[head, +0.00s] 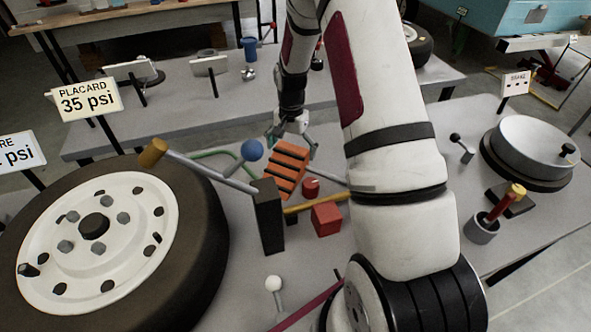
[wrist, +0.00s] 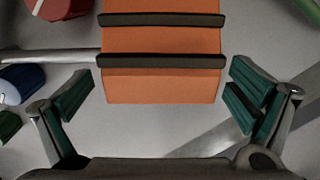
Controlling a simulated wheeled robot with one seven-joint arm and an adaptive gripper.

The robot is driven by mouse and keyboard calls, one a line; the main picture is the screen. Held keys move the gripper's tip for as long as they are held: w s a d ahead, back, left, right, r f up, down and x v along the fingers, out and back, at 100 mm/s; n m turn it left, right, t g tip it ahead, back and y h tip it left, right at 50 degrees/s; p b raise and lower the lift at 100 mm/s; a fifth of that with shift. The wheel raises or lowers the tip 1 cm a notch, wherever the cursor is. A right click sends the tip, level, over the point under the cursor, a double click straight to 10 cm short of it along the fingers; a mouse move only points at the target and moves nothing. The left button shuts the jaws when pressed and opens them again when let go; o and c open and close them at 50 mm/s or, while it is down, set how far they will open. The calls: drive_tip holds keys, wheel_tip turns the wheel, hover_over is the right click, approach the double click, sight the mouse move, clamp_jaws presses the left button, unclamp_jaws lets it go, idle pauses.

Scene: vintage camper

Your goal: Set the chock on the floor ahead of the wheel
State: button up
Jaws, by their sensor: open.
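The orange chock (head: 289,166), a ribbed wedge with dark bands, sits on the grey bench (head: 385,285) among small items. My gripper (head: 290,128) is over its far end, below my arm. In the wrist view, the open fingers of my gripper (wrist: 162,92) stand on either side of the chock's near end (wrist: 160,85), with a visible gap at each side. The chock runs out of the top of that view. A large wheel (head: 95,235) with a white rim is at the left. Another wheel (head: 417,46) shows partly behind my arm, near the blue camper body (head: 525,18).
A red block (head: 326,219), a dark upright post (head: 268,215) with a bar and a blue ball (head: 252,150) crowd the chock. A grey pan (head: 535,145) stands at right. A "35 psi" placard (head: 84,99) rises behind the large wheel. Floor (head: 560,265) shows at lower right.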

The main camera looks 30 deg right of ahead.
drive_tip(key=shift+f, duration=1.55)
drive_tip(key=shift+a, duration=0.15)
drive_tip(key=c, duration=1.8)
